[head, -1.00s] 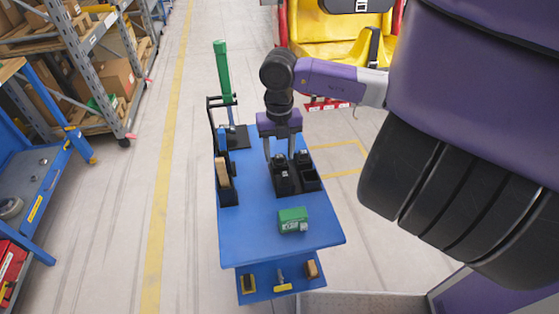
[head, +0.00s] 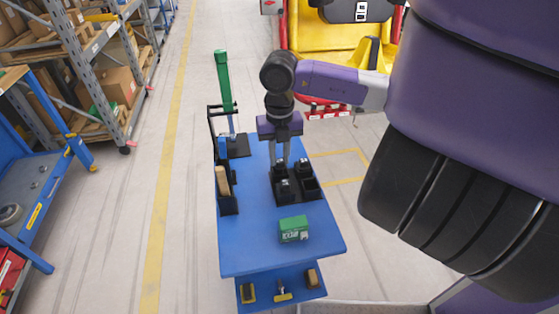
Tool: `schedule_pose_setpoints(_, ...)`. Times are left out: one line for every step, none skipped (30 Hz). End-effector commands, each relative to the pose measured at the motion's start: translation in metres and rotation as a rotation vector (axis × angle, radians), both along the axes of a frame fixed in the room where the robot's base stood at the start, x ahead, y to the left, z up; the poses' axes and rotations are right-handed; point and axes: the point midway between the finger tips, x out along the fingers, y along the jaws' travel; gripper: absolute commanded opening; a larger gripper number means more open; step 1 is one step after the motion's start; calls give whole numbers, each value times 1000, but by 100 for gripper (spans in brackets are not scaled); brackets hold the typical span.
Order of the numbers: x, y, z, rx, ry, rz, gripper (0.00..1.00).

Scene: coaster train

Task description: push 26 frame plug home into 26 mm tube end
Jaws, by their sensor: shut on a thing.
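My gripper (head: 281,168) points down over the black compartment tray (head: 310,198) on the blue table. Its fingers are close together, shut on a small dark plug at the tray's back left compartment; the fingers mostly hide it. Other dark plugs with pale marks sit in the tray, one at the front left (head: 284,185) and one at the back right (head: 304,168); their sizes cannot be read. A green tube (head: 224,85) stands upright in a black base (head: 238,147) at the table's back left, apart from my gripper. Its upper end is free.
A black rack (head: 229,206) with a wooden-handled tool stands along the table's left edge. A green box (head: 293,229) lies in front of the tray. The blue table (head: 265,255) is clear at its front. A yellow coaster car (head: 345,50) is behind.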

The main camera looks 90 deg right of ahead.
Motion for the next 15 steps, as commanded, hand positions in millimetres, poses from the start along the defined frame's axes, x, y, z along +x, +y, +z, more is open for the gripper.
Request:
schedule_pose_setpoints(0, -1, 7, -3, 1, 2, 0)
schedule_pose_setpoints(0, 0, 12, -3, 1, 3, 0)
schedule_pose_setpoints(0, -1, 19, -6, 2, 3, 0)
schedule_pose_setpoints(0, -1, 25, -5, 2, 3, 0)
schedule_pose_setpoints(0, -1, 32, -6, 2, 2, 0)
schedule_pose_setpoints(0, -1, 41, -5, 1, 3, 0)
schedule_pose_setpoints(0, -1, 49, -6, 2, 3, 0)
schedule_pose_setpoints(0, -1, 57, -7, 2, 3, 0)
schedule_pose_setpoints(0, -1, 67, -7, 2, 4, 0)
schedule_pose_setpoints(0, 0, 75, -7, 1, 4, 0)
schedule_pose_setpoints(0, -1, 84, -8, 2, 3, 0)
schedule_pose_setpoints(0, -1, 95, -7, 2, 4, 0)
schedule_pose_setpoints(0, -1, 103, -7, 2, 4, 0)
schedule_pose_setpoints(0, -1, 110, -6, 2, 3, 0)
schedule_pose_setpoints(0, -1, 120, -7, 1, 2, 0)
